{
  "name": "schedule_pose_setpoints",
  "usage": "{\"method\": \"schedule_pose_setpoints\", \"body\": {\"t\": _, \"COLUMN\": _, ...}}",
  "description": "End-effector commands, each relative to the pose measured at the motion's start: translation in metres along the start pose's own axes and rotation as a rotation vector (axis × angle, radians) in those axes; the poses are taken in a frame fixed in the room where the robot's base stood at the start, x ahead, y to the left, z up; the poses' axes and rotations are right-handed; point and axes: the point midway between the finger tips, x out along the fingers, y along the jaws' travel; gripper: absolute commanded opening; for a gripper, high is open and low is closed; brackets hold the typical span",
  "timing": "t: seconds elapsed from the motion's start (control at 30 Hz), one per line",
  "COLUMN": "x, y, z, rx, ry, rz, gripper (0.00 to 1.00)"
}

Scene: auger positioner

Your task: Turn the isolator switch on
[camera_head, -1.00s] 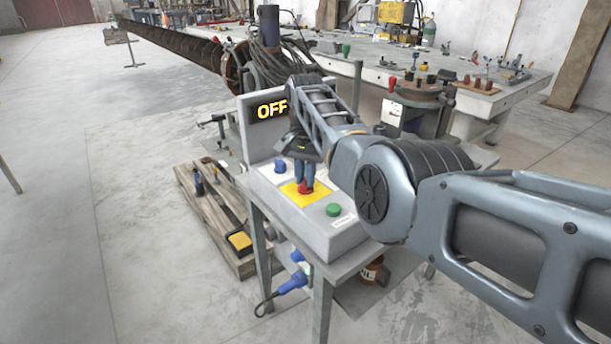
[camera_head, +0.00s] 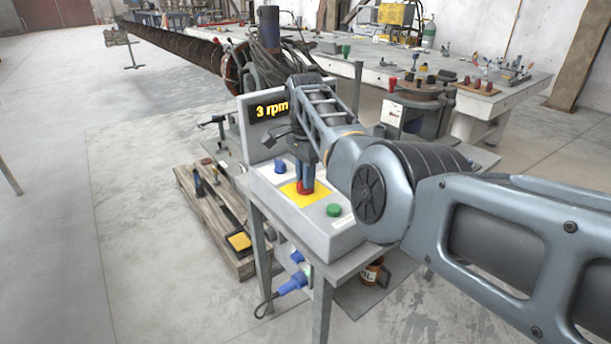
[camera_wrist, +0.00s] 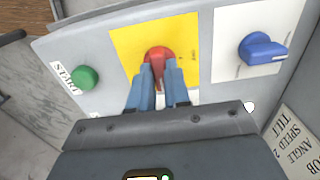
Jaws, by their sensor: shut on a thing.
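The isolator switch is a red knob (camera_wrist: 159,60) on a yellow plate (camera_wrist: 128,45) on the sloped top of a grey control box (camera_head: 285,213). My gripper (camera_wrist: 158,72) is shut on the red knob, its blue fingers on either side of it. In the head view my gripper (camera_head: 305,186) comes down onto the knob from above, and the fingers hide part of it. The box's display (camera_head: 271,109) reads "3 rpm" in yellow; my arm covers its right edge.
A green START button (camera_wrist: 86,78) and a blue knob (camera_wrist: 262,48) flank the yellow plate. The box stands on a metal table with a blue plug (camera_head: 292,285) below. A wooden pallet (camera_head: 215,215) with tools lies at left. An auger and workbenches stand behind.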

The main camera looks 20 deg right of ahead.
Motion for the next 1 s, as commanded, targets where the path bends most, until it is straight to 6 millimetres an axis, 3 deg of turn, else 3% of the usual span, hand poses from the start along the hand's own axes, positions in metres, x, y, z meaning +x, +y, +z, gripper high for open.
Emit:
{"method": "schedule_pose_setpoints", "body": {"t": 0.37, "x": -0.001, "y": -0.001, "z": -0.001, "rx": 0.005, "ry": 0.002, "rz": -0.003, "gripper": 0.0}}
{"method": "schedule_pose_setpoints", "body": {"t": 0.4, "x": -0.002, "y": -0.001, "z": -0.001, "rx": 0.005, "ry": 0.002, "rz": -0.003, "gripper": 0.21}}
{"method": "schedule_pose_setpoints", "body": {"t": 0.63, "x": -0.001, "y": 0.0, "z": -0.001, "rx": 0.004, "ry": 0.001, "rz": -0.002, "gripper": 0.43}}
{"method": "schedule_pose_setpoints", "body": {"t": 0.87, "x": -0.001, "y": 0.0, "z": 0.0, "rx": 0.003, "ry": 0.001, "rz": -0.001, "gripper": 0.43}}
{"method": "schedule_pose_setpoints", "body": {"t": 1.0, "x": -0.011, "y": -0.001, "z": 0.0, "rx": 0.003, "ry": 0.002, "rz": -0.003, "gripper": 0.43}}
